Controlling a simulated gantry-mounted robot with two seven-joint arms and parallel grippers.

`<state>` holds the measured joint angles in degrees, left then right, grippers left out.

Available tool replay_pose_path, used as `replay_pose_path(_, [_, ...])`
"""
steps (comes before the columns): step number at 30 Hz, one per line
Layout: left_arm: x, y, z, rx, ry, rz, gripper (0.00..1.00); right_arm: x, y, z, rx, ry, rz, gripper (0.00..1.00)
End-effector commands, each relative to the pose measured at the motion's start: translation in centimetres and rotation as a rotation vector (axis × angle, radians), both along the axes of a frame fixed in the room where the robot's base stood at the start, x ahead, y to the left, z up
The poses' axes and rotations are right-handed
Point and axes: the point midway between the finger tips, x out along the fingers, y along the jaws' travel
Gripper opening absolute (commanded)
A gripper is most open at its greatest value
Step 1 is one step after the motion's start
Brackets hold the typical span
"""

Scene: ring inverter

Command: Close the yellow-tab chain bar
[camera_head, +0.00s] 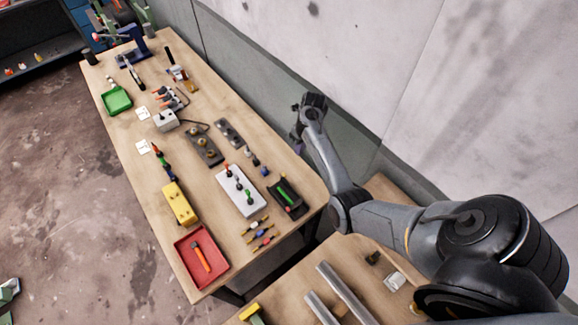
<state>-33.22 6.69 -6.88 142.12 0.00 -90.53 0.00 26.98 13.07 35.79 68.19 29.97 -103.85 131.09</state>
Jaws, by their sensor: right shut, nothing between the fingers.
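I cannot clearly make out which thing is the yellow-tab chain bar. A yellow piece with a green part below it (250,312) shows at the bottom edge, partly cut off. My right gripper (297,140) hangs beyond the far right edge of the long wooden table, near the wall. It is small in the view, shut and empty, and apart from everything on the table. My left gripper is not in view.
The long table (215,272) holds a red tray (178,243) with an orange-handled tool, a yellow block (180,204), a white block with knobs (232,197), dark plates (203,158) and a green tray (117,107). Metal bars (345,292) lie on the nearer table.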

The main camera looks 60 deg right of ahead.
Motion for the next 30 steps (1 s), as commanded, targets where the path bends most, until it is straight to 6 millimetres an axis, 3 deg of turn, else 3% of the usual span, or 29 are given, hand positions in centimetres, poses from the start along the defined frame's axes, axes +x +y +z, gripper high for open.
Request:
replay_pose_path(10, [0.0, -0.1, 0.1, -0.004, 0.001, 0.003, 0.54, 0.4, 1.6, -6.3, 0.003, 0.0, 0.002, 0.0])
replay_pose_path(18, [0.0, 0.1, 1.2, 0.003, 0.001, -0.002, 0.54, 1.3, 4.3, -7.1, -0.001, 0.0, 0.003, 0.0])
replay_pose_path(30, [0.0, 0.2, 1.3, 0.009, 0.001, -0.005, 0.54, 1.6, 5.0, -7.4, -0.002, -0.001, 0.002, 0.0])
